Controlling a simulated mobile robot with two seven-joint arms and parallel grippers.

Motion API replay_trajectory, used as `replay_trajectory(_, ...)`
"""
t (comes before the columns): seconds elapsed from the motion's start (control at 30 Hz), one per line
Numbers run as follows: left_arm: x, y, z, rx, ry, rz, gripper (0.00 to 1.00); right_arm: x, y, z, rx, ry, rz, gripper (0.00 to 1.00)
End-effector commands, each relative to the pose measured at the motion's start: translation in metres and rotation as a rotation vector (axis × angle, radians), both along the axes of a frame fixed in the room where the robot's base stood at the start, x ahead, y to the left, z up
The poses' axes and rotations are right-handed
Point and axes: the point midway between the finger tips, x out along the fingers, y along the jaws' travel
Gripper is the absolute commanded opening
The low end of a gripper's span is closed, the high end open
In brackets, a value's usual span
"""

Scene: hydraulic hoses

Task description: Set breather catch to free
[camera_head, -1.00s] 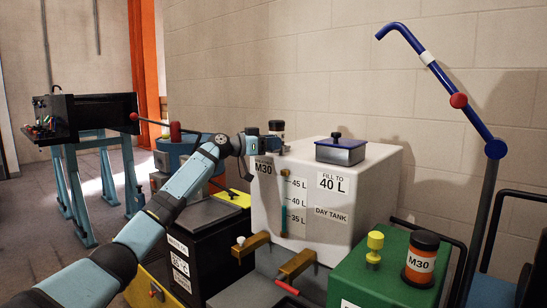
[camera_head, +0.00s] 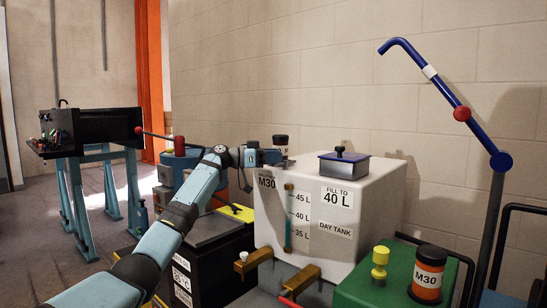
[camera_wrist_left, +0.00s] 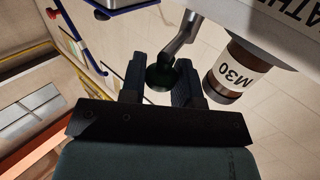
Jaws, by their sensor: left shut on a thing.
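My left gripper (camera_head: 273,157) is at the back left top corner of the white day tank (camera_head: 372,197). In the left wrist view its two fingers (camera_wrist_left: 160,82) are shut on a dark round knob (camera_wrist_left: 160,77) at the end of a grey lever (camera_wrist_left: 183,38), which I take to be the breather catch. An orange-brown M30 canister (camera_wrist_left: 232,72) stands beside the lever, apart from the fingers. In the head view the canister (camera_head: 280,141) shows just behind my gripper, and the lever is mostly hidden. My right gripper is not in view.
A blue-lidded filler box (camera_head: 344,168) sits on the tank top. A green unit (camera_head: 352,290) with a yellow cap (camera_head: 380,259) and another M30 canister (camera_head: 428,275) stands front right. A blue hooked pipe (camera_head: 440,83) rises at the right.

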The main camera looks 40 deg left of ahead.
Motion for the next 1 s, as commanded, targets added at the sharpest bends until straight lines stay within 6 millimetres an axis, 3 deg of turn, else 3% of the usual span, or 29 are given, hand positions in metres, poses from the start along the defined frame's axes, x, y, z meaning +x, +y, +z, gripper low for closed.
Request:
replay_trajectory(0.03, 0.000, 0.000, 0.001, -0.001, -0.001, 0.001, 0.34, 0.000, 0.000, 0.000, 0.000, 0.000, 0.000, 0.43)
replay_trajectory(0.1, 0.000, 0.000, 0.001, -0.001, -0.001, 0.001, 0.50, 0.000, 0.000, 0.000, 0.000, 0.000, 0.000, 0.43)
replay_trajectory(0.13, 0.000, 0.000, 0.001, -0.001, -0.001, 0.001, 0.51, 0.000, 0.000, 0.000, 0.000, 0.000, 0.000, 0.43)
replay_trajectory(0.47, -0.003, 0.003, 0.001, -0.001, -0.001, 0.002, 0.51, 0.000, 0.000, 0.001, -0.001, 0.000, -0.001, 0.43)
replay_trajectory(0.67, -0.026, 0.025, 0.000, -0.001, 0.001, 0.004, 0.51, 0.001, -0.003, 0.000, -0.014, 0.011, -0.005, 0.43)
replay_trajectory(1.0, -0.080, 0.075, 0.001, 0.000, 0.000, 0.004, 0.51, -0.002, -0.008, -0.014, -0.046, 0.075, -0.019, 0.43)
